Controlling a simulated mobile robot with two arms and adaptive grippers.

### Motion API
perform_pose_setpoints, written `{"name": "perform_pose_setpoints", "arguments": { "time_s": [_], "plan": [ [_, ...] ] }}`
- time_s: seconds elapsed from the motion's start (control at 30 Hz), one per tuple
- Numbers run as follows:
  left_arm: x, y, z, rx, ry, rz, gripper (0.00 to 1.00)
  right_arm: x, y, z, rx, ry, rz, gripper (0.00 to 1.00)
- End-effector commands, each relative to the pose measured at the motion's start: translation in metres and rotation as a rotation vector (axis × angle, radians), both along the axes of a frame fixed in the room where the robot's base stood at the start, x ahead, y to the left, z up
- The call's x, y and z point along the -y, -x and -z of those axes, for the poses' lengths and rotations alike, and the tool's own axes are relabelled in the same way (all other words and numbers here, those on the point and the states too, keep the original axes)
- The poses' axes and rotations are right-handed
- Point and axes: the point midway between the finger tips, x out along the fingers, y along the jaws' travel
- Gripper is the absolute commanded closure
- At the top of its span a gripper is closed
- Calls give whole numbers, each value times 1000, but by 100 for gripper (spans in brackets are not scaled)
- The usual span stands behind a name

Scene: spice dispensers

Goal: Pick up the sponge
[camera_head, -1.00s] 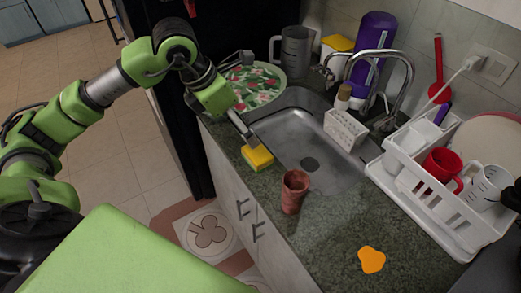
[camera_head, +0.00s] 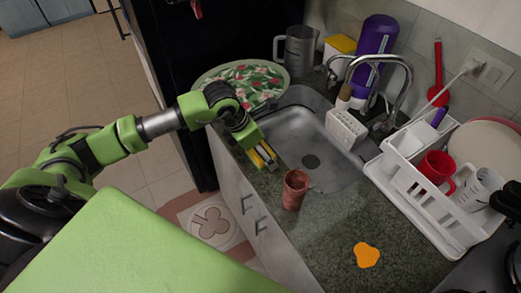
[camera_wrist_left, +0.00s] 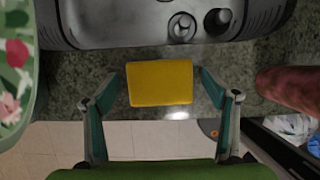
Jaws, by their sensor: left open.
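The yellow sponge (camera_wrist_left: 160,83) lies on the dark green counter between the sink and the counter's front edge. In the head view it is mostly hidden by my left gripper (camera_head: 264,157), with a little yellow (camera_head: 265,154) showing between the fingers. In the left wrist view my left gripper (camera_wrist_left: 160,105) is open, with one finger on each side of the sponge. Small gaps seem to show between the fingers and the sponge. My right gripper is not in view.
A reddish-brown cup (camera_head: 295,189) stands on the counter just right of my left gripper. The sink (camera_head: 312,140) is behind it, and a patterned plate (camera_head: 225,73) lies to the left. A white dish rack (camera_head: 450,205) stands at right. An orange patch (camera_head: 367,255) is on the front counter.

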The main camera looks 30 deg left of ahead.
Motion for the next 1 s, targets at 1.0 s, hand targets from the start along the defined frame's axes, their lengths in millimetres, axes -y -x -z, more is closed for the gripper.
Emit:
{"name": "perform_pose_setpoints", "arguments": {
  "time_s": [1.0],
  "plan": [
    [0, -3, -11, 6, 0, 0, 53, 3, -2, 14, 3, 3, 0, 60]
  ]
}}
